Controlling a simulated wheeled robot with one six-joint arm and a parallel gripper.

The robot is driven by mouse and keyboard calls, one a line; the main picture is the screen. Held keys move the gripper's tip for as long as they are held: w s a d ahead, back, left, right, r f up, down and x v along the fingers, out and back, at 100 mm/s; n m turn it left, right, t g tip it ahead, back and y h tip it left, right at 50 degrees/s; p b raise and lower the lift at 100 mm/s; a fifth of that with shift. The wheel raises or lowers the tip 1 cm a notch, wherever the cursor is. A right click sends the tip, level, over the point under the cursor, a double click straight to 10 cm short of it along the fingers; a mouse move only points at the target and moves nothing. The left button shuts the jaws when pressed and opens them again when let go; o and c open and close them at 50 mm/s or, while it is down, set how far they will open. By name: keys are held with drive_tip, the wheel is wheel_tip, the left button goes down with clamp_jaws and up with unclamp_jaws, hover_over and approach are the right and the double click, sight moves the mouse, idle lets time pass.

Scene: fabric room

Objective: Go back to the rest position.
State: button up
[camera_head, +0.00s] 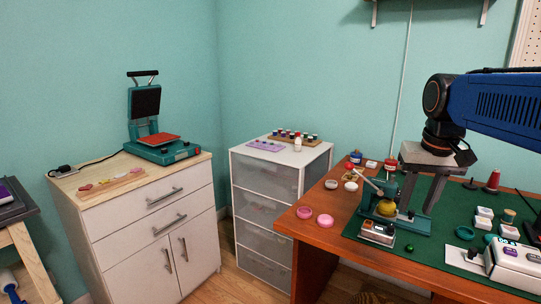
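My gripper (418,208) hangs at the right of the view, fingers pointing down over the wooden desk (320,237). Its two grey fingers are spread apart, with green mat showing in the gap and nothing held between them. The fingers show just behind and beside a small teal lever press (384,205) with a yellow round part. I cannot tell whether a finger touches the press.
The green mat (455,273) holds a white device (515,262), small white boxes and red thread spools (492,181). Pink round lids (325,220) lie at the desk's left edge. A drawer unit (262,177) and a white cabinet (135,222) with a teal heat press (160,145) stand left.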

drive_tip(key=s+a+f+n+t, duration=0.1)
drive_tip(key=s+a+f, duration=0.1)
drive_tip(key=s+f, duration=0.6)
drive_tip(key=s+a+f+n+t, duration=0.1)
drive_tip(key=s+a+f, duration=0.2)
drive_tip(key=s+f, duration=0.5)
drive_tip(key=shift+s+a+f+t, duration=0.15)
drive_tip(key=shift+s+a+t, duration=0.05)
drive_tip(key=shift+s+t, duration=0.1)
